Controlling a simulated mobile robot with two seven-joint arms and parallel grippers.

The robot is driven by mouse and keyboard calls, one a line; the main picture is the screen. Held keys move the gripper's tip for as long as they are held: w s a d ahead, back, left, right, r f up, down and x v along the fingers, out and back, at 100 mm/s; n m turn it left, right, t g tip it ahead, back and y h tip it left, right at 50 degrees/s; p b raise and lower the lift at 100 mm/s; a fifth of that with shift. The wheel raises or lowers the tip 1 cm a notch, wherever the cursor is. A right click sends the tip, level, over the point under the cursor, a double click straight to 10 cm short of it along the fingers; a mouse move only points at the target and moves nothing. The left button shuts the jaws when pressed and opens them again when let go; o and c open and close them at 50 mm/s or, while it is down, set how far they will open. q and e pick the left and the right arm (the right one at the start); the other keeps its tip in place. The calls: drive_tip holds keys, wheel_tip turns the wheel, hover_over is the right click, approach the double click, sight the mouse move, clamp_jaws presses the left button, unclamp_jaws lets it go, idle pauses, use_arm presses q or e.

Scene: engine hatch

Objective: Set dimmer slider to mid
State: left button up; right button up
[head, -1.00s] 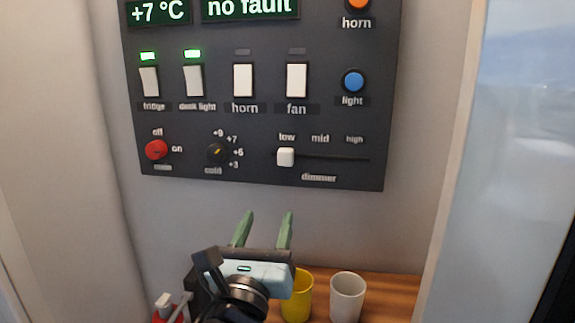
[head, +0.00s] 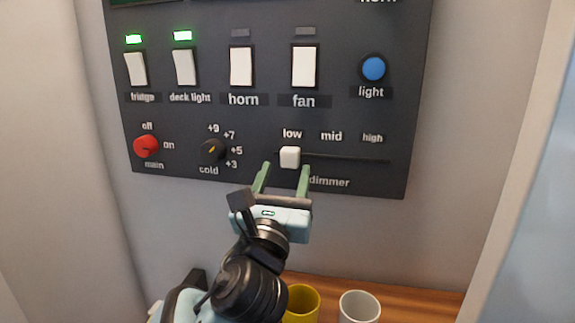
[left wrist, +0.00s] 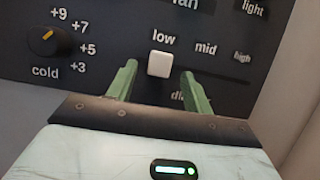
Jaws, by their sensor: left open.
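The white dimmer slider knob (head: 290,157) sits at the left end of its horizontal slot, under the word "low". The slot (head: 345,158) runs right, past "mid" to "high". My left gripper (head: 284,178) is open, with its green fingertips just below and to either side of the knob. In the left wrist view the knob (left wrist: 160,64) shows between and just beyond the two fingers (left wrist: 158,88). I cannot tell if either finger touches it. My right gripper is not in view.
The dark panel (head: 215,118) also holds a red main knob (head: 146,146), a cold dial (head: 212,152), white rocker switches and a blue light button (head: 373,68). A yellow cup (head: 301,304) and a white cup (head: 359,307) stand on the wooden counter below.

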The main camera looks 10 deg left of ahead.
sight(289, 161)
use_arm(q)
drive_tip(key=shift+x, duration=1.5)
clamp_jaws()
